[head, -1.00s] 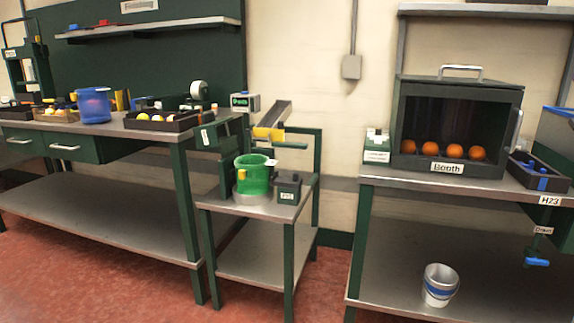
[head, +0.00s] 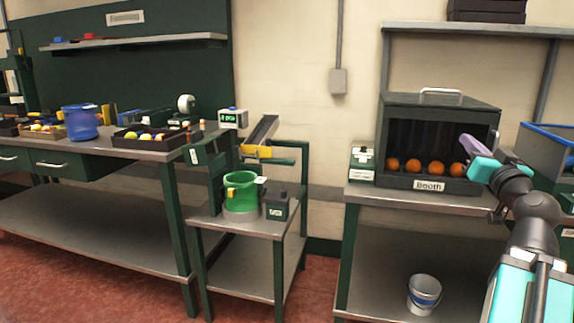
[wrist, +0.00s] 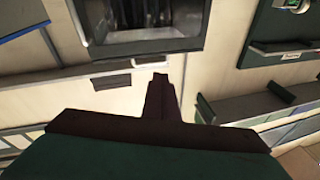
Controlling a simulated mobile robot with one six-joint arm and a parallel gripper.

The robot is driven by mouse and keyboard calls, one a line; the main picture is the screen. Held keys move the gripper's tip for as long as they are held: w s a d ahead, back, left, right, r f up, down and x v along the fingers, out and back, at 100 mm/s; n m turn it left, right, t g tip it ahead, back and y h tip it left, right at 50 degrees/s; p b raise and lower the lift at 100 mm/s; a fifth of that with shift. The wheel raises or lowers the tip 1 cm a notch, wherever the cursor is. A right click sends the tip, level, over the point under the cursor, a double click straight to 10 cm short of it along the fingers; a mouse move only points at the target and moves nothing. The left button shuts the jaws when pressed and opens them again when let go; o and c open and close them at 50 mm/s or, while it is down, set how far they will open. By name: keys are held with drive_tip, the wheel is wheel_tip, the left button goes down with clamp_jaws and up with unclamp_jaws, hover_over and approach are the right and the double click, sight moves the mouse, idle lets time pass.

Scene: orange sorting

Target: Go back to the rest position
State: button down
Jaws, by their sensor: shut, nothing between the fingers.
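My gripper (head: 466,143) is in the head view at the right, on my raised arm in front of the right side of the booth (head: 440,100). It covers part of the booth's right front edge. In the wrist view its fingers (wrist: 160,82) are together with nothing between them. The booth is open at the front, and several oranges (head: 436,168) lie in a row inside it, apart from my gripper.
A low stand at the centre holds a green container (head: 242,190) below a small chute (head: 262,132). The left bench carries a blue container (head: 80,122) and a tray of fruit (head: 150,140). A white bucket (head: 424,293) stands on the lower shelf under the booth.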

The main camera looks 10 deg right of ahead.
drive_tip(key=w+a+f+n+g+y+p, duration=0.1)
drive_tip(key=w+a+f+y+p, duration=0.1)
drive_tip(key=w+a+f, duration=0.35)
drive_tip(key=w+a+f+g+y+p, duration=0.1)
drive_tip(key=w+a+f+g+p, duration=0.15)
drive_tip(key=f, duration=0.55)
drive_tip(key=w+a+f+n+g+y+p, duration=0.1)
drive_tip(key=w+a+f+y+p, duration=0.15)
drive_tip(key=w+a+f, duration=0.35)
drive_tip(key=s+a+f+n+g+y+p, duration=0.1)
drive_tip(key=s+a+f+g+p, duration=0.2)
drive_tip(key=a+f, duration=0.7)
drive_tip(key=a+f+n+g+y+p, duration=0.1)
drive_tip(key=a+f+g+p, duration=0.4)
drive_tip(key=f, duration=0.9)
drive_tip(key=s+a+f+n+g+p, duration=0.1)
drive_tip(key=s+a+f+g+p, duration=0.2)
drive_tip(key=s+a+f, duration=0.55)
drive_tip(key=s+a+f+n+g+p, duration=0.1)
drive_tip(key=s+a+f+g+p, duration=0.3)
drive_tip(key=s+f, duration=0.7)
drive_tip(key=s+d+f+m+g+h, duration=0.1)
drive_tip(key=s+d+f+g+h, duration=0.1)
drive_tip(key=s, duration=0.9)
drive_tip(key=s+d+f+g+h, duration=0.1)
drive_tip(key=s+g, duration=0.3)
drive_tip(key=s, duration=0.7)
drive_tip(key=shift+d+f+m+h, duration=0.35)
drive_tip(key=shift+d+f+m, duration=0.05)
drive_tip(key=shift+d+f, duration=0.5)
